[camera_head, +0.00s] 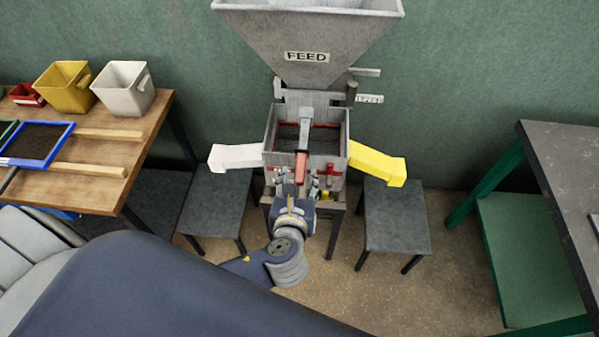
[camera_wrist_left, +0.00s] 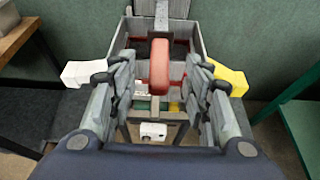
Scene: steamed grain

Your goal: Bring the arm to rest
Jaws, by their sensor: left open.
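My left gripper (camera_head: 298,190) is in front of the grey feed machine (camera_head: 306,50), just below its open box. In the left wrist view the two fingers of the gripper (camera_wrist_left: 160,105) stand wide apart with nothing between them. A red lever handle (camera_wrist_left: 160,64) shows beyond and between the fingers; it also shows in the head view (camera_head: 301,166). Whether the fingers touch anything is hard to tell, but a gap shows on both sides of the handle. My right gripper is in neither view.
A white chute (camera_head: 235,157) and a yellow chute (camera_head: 378,162) stick out on either side. Grey stools (camera_head: 215,205) (camera_head: 397,218) stand below them. A wooden table (camera_head: 110,150) with a yellow bin (camera_head: 66,88) and a white bin (camera_head: 124,86) is left; a dark-topped green table (camera_head: 565,165) is right.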

